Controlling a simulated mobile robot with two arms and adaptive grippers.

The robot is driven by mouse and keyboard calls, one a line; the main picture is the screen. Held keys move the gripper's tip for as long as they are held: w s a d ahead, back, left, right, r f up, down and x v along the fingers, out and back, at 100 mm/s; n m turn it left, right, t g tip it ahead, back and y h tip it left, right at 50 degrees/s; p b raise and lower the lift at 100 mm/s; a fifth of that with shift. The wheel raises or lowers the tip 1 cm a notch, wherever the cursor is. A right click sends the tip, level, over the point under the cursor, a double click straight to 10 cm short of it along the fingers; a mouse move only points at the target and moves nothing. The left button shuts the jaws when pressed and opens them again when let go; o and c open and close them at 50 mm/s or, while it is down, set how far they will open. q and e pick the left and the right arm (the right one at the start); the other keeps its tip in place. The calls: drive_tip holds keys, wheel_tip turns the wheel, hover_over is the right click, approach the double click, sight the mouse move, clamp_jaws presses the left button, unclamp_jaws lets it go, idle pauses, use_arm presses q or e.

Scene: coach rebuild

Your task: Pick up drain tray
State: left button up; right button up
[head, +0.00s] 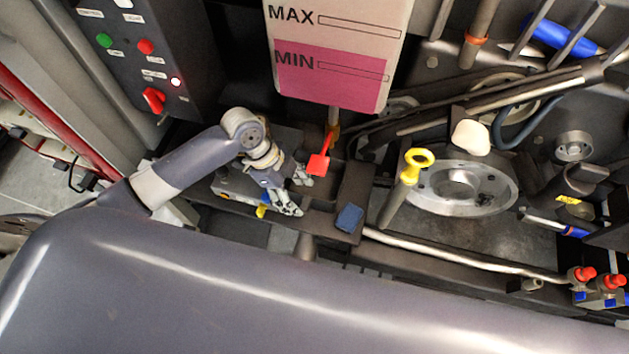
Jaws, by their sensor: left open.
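My left gripper (299,194) comes in from the left, above a dark ledge left of the picture's middle. Its fingers are apart and I see nothing between them. I cannot pick out a drain tray for certain. Under and beside the left wrist lies a partly hidden light grey item (228,190) with blue on it; I cannot tell what it is. My right gripper is not in view.
A red flag-shaped handle (318,164) is just beyond the gripper. A blue block (349,217) lies to its right. A MAX/MIN tank (335,50) hangs above. A yellow ring handle (419,158) stands by a round metal pulley (493,186). A pipe (450,258) runs right.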

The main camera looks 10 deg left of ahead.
sight(305, 203)
use_arm(q)
drive_tip(key=shift+d+f, duration=0.15)
drive_tip(key=shift+f, duration=0.1)
drive_tip(key=shift+w+d+f, duration=0.1)
drive_tip(key=shift+f, duration=0.2)
drive_tip(key=p+x, duration=0.1)
drive_tip(key=x, duration=0.3)
drive_tip(key=shift+d+p, duration=0.1)
drive_tip(key=shift+p, duration=0.3)
drive_tip(key=shift+f, duration=0.25)
drive_tip(key=shift+c, duration=0.6)
drive_tip(key=c, duration=0.9)
clamp_jaws()
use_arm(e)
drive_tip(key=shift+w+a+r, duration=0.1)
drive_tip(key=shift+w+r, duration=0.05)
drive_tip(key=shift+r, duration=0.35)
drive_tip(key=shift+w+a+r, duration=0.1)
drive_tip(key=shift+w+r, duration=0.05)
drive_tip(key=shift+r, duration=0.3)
